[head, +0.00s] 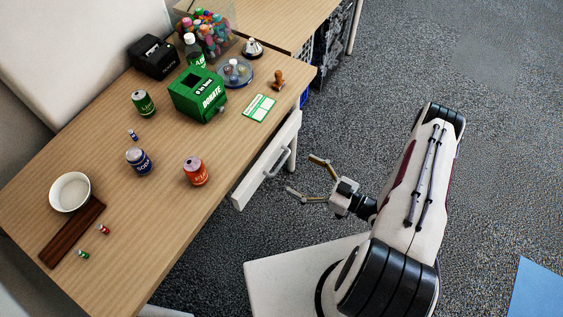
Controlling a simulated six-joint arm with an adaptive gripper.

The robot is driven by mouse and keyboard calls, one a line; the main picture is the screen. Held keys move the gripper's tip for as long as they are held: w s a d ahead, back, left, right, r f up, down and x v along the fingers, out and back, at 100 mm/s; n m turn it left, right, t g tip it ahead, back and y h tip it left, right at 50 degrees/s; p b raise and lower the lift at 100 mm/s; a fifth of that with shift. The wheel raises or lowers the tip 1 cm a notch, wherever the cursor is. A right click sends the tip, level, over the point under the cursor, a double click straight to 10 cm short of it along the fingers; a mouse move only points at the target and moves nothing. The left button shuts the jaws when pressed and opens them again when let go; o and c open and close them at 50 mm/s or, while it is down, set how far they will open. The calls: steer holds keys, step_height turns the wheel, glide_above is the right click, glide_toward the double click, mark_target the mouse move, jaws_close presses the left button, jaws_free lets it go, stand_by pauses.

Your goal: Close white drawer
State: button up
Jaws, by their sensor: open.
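The white drawer (258,180) is in the side of the wooden desk, at the middle of the head view. Its front with a grey handle (281,163) stands out a little past the desk edge, so it looks partly open; the desktop hides its inside. My gripper (303,177) is open and empty. Its two fingers point left toward the drawer front, a short way to the right of the handle and apart from it.
The desktop (165,215) holds a green donation box (198,95), several cans, a white bowl (70,191), a dark wooden board (72,234), a stamp (278,79) and a bell (253,47). Grey carpet (490,120) lies open to the right.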

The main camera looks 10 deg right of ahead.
mark_target(281, 162)
steer(key=shift+r+n, duration=0.1)
steer(key=shift+n, duration=0.3)
steer(key=shift+w+a, duration=0.1)
steer(key=shift+w, duration=0.05)
steer(key=shift+x, duration=3.75)
steer(key=c, duration=1.3)
steer(key=shift+x, duration=2.25)
steer(key=shift+w, duration=0.1)
